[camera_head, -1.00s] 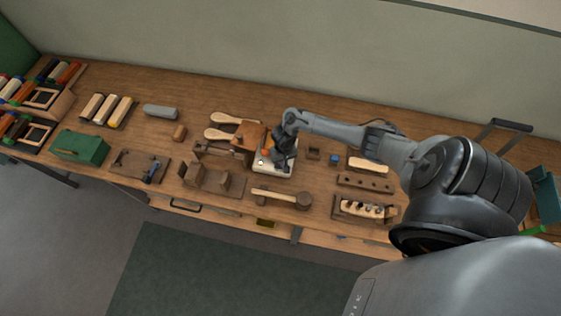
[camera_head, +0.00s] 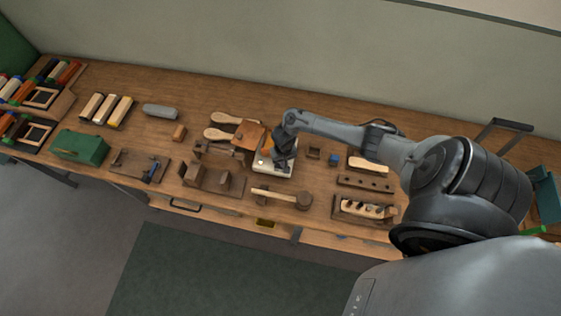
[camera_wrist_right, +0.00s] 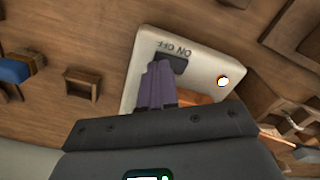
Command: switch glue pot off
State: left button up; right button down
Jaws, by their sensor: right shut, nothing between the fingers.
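The glue pot's pale base (camera_head: 264,168) stands near the middle of the bench, and its corner fills the centre of the right wrist view (camera_wrist_right: 205,55). A dark switch (camera_wrist_right: 172,62) sits beside the letters ON OFF, which appear upside down. A round lamp (camera_wrist_right: 223,81) on the base glows bright with an orange rim. My right gripper (camera_wrist_right: 160,68) is shut and empty, its fingertips at the switch, touching or very close; it partly covers the switch, so its position is unclear. In the head view my right gripper (camera_head: 281,162) is over the base. My left gripper is not in view.
A mallet (camera_head: 282,196) lies in front of the base. Wooden brush paddles (camera_head: 228,118) and a brown leather-coloured piece (camera_head: 247,135) lie to its left and behind. A small blue item (camera_head: 333,159) and a small wooden block (camera_head: 314,153) stand to the right.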

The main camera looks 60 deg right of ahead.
jog(key=shift+f+b, duration=0.4)
jog(key=shift+f, duration=0.35)
jog(key=shift+r, duration=0.15)
notch_tip(320, 180, up, 7)
jog(key=p, duration=0.9)
dwell(0.4)
dwell(0.3)
